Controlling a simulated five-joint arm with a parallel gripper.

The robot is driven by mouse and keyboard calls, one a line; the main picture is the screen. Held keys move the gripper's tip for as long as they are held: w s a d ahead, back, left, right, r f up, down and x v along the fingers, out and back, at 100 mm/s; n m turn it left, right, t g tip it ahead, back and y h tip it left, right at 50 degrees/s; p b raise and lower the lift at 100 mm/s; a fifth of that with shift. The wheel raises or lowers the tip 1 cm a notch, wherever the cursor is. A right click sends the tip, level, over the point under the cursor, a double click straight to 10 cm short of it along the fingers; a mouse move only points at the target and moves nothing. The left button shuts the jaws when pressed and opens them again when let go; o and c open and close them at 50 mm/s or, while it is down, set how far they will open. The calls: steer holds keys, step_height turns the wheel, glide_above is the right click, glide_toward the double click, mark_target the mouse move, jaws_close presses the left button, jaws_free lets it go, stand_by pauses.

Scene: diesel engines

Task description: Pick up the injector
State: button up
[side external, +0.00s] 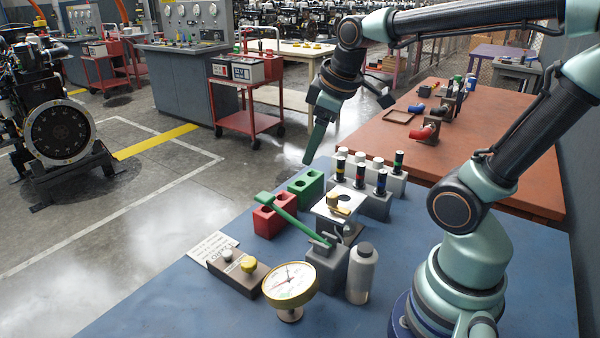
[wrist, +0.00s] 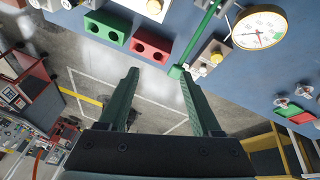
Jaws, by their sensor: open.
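Several slim upright cylinders with dark bodies and coloured bands, which look like injectors (side external: 360,172), stand in grey holder blocks (side external: 374,204) on the blue bench in the side external view. One with a green band (side external: 398,162) stands at the right. I cannot tell which one is meant. My gripper (side external: 308,160) hangs above the far edge of the bench, left of the cylinders and apart from them. In the wrist view my gripper (wrist: 157,72) has its two green fingers spread with nothing between them. The cylinders are not clearly visible there.
A green block (side external: 307,184) and a red block (side external: 274,218), both with holes, stand left of the holders. A tester with a green lever (side external: 295,217), a gauge (side external: 290,284) and a grey bottle (side external: 361,274) stand nearer. An orange table (side external: 480,138) lies behind.

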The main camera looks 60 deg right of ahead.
steer(key=w+d+f+n+g, duration=0.15)
steer(key=d+n, duration=0.45)
steer(key=d, duration=0.6)
steer(key=n+g, duration=0.3)
steer(key=n, duration=0.3)
glide_toward(361, 164)
steer(key=shift+s+d+f+y, duration=0.25)
steer(key=shift+s+d+y, duration=0.15)
steer(key=shift+s+d, duration=0.25)
steer(key=shift+f, duration=0.3)
step_height(361, 164, down, 6)
steer(key=shift+r, duration=0.1)
steer(key=f, duration=0.3)
steer(key=a+f, duration=0.1)
steer(key=shift+w+f, duration=0.3)
steer(key=shift+w, duration=0.1)
steer(key=shift+d+f, duration=0.1)
steer(key=shift+f, duration=0.4)
jaws_close()
